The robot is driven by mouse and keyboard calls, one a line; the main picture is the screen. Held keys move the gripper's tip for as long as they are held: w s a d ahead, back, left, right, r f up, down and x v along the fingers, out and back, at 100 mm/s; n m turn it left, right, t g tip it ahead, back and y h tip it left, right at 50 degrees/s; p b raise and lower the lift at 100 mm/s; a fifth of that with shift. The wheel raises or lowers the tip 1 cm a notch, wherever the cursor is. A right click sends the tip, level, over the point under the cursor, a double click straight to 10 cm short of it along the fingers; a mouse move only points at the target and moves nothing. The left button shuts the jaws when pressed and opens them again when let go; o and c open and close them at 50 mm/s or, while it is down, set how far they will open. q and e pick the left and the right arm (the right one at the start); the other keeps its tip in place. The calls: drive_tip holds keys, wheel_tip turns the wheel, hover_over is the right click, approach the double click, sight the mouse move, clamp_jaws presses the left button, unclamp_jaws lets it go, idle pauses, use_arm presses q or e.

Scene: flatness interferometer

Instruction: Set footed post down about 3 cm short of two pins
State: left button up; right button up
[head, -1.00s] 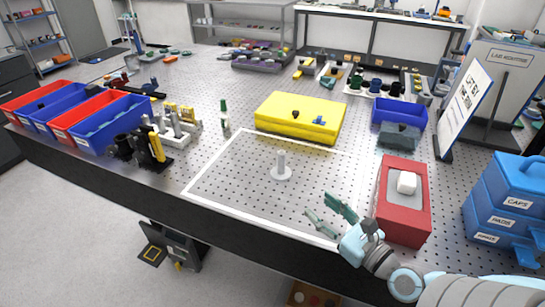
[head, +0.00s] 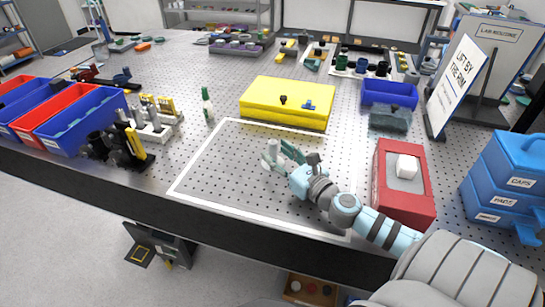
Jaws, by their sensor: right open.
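The pale grey footed post (head: 271,148) stands upright on the perforated bench top, inside the white outlined area. My right gripper (head: 279,157) is at the post, its two green fingers open. One finger overlaps the lower part and foot of the post in the head view; the other is just to its right. I cannot tell whether either finger touches the post. The two pins cannot be made out. My left gripper is not in view.
A yellow case (head: 287,104) lies behind the outlined area. A red box (head: 402,203) with a white block stands to the right, close to my right forearm. Black-and-yellow tools (head: 122,150) stand at left. The outlined area left of the post is clear.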

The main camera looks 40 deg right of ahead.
drive_tip(key=w+p, duration=0.1)
drive_tip(key=w, duration=0.1)
drive_tip(key=shift+w+r+p, duration=0.3)
drive_tip(key=shift+r+p, duration=0.05)
drive_tip(key=shift+p, duration=0.05)
drive_tip(key=shift+w+a+f, duration=0.1)
drive_tip(key=shift+f, duration=0.15)
clamp_jaws()
